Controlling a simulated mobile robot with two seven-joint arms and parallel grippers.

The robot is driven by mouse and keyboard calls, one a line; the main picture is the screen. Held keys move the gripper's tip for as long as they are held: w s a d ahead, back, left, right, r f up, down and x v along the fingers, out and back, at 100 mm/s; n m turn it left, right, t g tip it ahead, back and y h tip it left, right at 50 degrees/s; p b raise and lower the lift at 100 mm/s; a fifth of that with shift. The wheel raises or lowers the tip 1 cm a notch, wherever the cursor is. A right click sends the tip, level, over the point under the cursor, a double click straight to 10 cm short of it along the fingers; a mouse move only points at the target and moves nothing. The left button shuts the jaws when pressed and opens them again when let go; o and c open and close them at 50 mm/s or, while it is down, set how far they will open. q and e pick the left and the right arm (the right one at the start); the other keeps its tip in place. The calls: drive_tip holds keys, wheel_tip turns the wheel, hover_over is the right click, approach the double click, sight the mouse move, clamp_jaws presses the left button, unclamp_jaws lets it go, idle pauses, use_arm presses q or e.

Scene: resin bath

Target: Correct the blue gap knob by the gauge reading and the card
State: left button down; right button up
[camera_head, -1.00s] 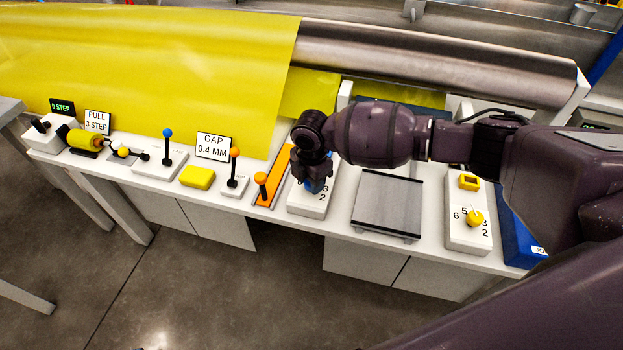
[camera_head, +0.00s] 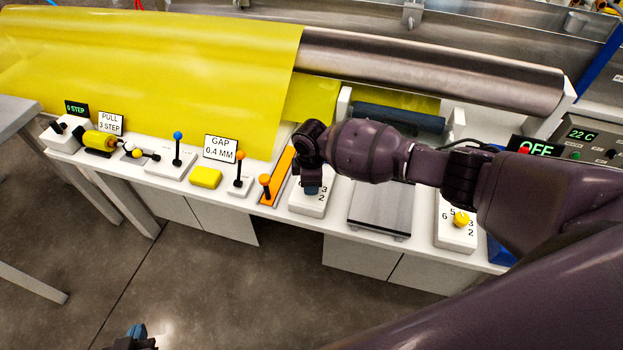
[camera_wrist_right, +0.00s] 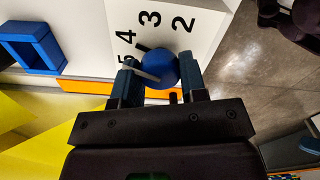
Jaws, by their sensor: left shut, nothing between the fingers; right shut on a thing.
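The blue gap knob (camera_wrist_right: 186,72) sits on a white dial block (camera_head: 308,206) with black numerals; 2, 3, 4 and part of a 5 show in the right wrist view. My right gripper (camera_wrist_right: 163,78) is shut on the knob, with a finger on each side; a pale pointer bar lies between the fingers, towards the 4 and 5. In the head view my right gripper (camera_head: 312,187) covers most of the knob. The card (camera_head: 220,149) reads GAP 0.4 MM. I cannot make out a gap gauge reading. My left gripper (camera_head: 138,333) is shut and empty at the bottom edge.
A blue square frame (camera_wrist_right: 32,47) is beside the numerals. An orange strip (camera_head: 277,178) and orange-topped levers stand left of the dial block. A grey plate (camera_head: 380,205) and a yellow knob (camera_head: 461,219) are to its right. The floor in front is clear.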

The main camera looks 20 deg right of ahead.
drive_tip(key=shift+m, duration=0.3)
drive_tip(key=o, duration=0.8)
drive_tip(key=shift+o, duration=0.7)
wheel_tip(320, 180, up, 11)
drive_tip(key=p, duration=0.1)
drive_tip(key=shift+p, duration=0.3)
drive_tip(key=shift+f, duration=0.1)
